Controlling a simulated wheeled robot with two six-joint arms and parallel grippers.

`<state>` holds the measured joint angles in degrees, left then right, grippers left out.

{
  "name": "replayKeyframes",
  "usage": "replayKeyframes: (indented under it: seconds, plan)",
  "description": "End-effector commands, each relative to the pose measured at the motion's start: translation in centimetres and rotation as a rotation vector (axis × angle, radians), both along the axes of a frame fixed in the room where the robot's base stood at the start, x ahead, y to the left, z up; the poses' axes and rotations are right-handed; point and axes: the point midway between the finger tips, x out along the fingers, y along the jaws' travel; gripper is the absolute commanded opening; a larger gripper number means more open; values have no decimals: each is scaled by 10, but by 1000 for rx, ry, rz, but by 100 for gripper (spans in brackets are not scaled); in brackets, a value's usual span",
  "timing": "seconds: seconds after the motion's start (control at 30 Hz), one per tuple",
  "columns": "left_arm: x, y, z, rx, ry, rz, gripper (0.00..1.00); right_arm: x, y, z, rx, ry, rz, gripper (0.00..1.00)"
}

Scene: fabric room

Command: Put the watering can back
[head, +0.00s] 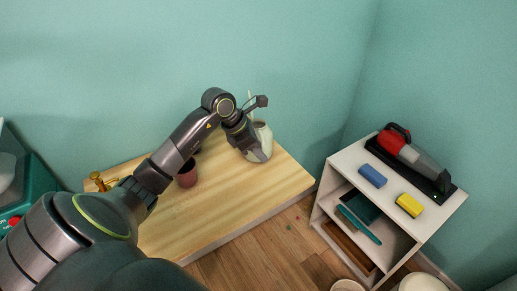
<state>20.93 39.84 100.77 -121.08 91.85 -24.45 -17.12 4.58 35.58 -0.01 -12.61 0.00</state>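The watering can (264,133) looks whitish and stands near the back right of the wooden table (230,205). A thin pale part, maybe its spout, rises behind my arm. My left gripper (251,148) reaches down over the can's left side and hides part of it. I cannot tell whether its fingers are closed on the can or only beside it. My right gripper is not in view.
A dark red pot (187,174) and a brass object (100,181) are on the table. A white shelf (333,174) at the right holds a red handheld vacuum (397,140), a blue block (372,176) and a yellow block (409,205). The table's front right is clear.

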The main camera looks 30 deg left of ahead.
Motion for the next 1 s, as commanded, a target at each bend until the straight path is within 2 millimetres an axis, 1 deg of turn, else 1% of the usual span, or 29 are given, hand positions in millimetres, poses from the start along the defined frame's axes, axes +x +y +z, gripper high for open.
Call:
replayKeyframes:
  seconds: [0.23, 0.37, 0.47, 0.73, 0.9, 1.0]
  plan:
    - [0, 0, 0, 0, 0, 0, 34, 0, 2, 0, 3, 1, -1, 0]
    - [-1, 1, 6, 1, 0, 0, 34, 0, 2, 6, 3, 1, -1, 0]
    - [-6, 7, 21, 4, -1, 0, 34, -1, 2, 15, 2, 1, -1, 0]
    - [-28, 28, 74, 6, 1, 1, 34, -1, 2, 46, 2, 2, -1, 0]
    - [-37, 37, 95, 3, 0, 0, 34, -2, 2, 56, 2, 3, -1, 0]
    - [-41, 40, 102, 2, 1, 0, 34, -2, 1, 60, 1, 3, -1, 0]
